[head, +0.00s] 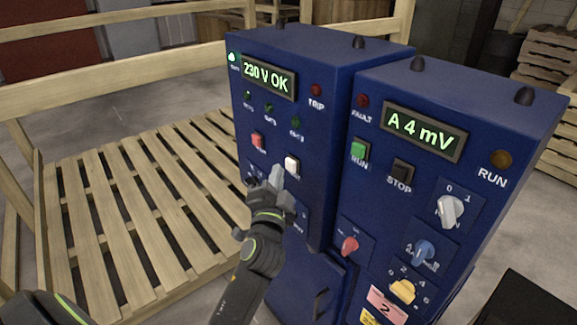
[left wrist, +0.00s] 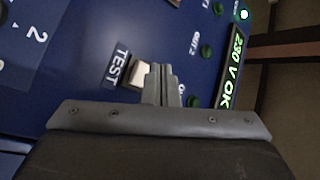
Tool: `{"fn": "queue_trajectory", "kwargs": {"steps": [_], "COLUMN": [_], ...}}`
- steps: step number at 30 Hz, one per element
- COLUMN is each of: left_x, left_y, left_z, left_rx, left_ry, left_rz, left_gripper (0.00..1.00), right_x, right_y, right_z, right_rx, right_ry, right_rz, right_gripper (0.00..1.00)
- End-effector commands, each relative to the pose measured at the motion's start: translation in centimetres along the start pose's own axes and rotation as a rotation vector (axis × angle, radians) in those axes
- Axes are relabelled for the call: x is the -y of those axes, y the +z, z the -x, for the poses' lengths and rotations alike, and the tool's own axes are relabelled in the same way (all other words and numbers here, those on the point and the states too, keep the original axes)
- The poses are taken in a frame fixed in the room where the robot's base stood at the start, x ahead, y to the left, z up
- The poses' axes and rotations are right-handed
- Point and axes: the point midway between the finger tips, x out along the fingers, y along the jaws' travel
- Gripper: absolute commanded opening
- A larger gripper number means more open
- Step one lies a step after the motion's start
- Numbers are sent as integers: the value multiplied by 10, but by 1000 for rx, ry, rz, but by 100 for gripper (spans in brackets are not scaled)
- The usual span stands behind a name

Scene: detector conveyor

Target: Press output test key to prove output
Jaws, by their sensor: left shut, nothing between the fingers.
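The white square key (head: 291,165) sits on the front of the left blue cabinet (head: 310,55). In the left wrist view the white key (left wrist: 139,76) has the label TEST beside it. My left gripper (head: 277,174) is shut and empty, its fingertips close beside the white key. In the left wrist view the closed fingers (left wrist: 161,72) overlap the key's edge; I cannot tell whether they touch it. The display (head: 268,77) reads 230 V OK. Several small green output lamps (head: 270,107) below it look dark. My right gripper is not in view.
A red key (head: 258,140) is left of the white one. The right cabinet has a display (head: 424,130) reading A 4 mV, a green RUN key (head: 359,150), a black STOP key (head: 401,172) and several knobs. A slatted wooden pallet (head: 140,205) lies left of the cabinets.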

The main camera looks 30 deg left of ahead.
Motion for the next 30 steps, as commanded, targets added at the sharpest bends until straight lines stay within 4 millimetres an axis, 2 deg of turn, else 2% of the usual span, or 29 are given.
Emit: {"fn": "queue_trajectory", "kwargs": {"steps": [30], "left_x": [-4], "left_y": [-4], "left_z": [-6], "left_rx": [0], "left_ry": [0], "left_rz": [0], "left_gripper": [0], "right_x": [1], "right_y": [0], "right_z": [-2], "right_rx": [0], "right_ry": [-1], "right_rz": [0], "right_gripper": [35]}}
